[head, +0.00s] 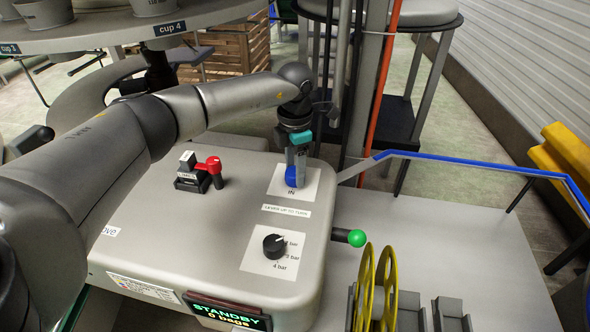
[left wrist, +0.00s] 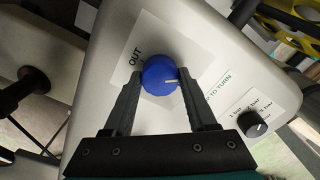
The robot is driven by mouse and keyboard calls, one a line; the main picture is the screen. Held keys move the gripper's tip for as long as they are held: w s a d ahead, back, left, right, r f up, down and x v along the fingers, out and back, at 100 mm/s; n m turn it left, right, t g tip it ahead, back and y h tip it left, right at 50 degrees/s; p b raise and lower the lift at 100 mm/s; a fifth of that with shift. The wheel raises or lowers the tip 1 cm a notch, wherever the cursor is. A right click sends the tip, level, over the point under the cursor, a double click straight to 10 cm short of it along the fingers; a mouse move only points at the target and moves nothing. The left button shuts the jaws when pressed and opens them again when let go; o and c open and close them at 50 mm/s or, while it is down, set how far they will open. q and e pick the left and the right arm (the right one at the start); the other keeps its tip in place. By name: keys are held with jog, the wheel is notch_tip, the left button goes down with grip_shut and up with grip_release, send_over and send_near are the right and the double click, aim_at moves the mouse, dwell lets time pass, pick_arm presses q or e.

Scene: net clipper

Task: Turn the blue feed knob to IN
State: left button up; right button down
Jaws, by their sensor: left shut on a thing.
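The blue feed knob (head: 291,178) sits on a white plate on top of the grey machine. My left gripper (head: 297,160) reaches down over it from above. In the left wrist view the fingers (left wrist: 160,78) are shut on the blue knob (left wrist: 158,72), one on each side. The knob's white line points right, away from the OUT label and toward the side of the "TO TURN" label. In the head view the IN label (head: 291,192) is just below the knob; in the wrist view I cannot make it out. My right gripper is not in view.
A "LEVER UP TO TURN" label (head: 286,211) is near the knob. A black pressure dial (head: 274,246), a red-handled valve (head: 208,170) and a green-tipped lever (head: 356,238) are around it. The display (head: 228,314) reads STANDBY, 0 bags. Yellow reels (head: 363,290) stand at the right.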

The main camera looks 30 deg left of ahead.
pick_arm(q)
jog(key=m, duration=0.3)
jog(key=shift+m+b, duration=0.3)
jog(key=shift+b, duration=0.05)
jog(key=shift+m+b, duration=0.3)
jog(key=shift+m, duration=1.4)
jog(key=shift+r, duration=0.1)
jog(key=o, duration=1.4)
jog(key=shift+c, duration=0.2)
notch_tip(320, 180, up, 15)
jog(key=p, duration=0.1)
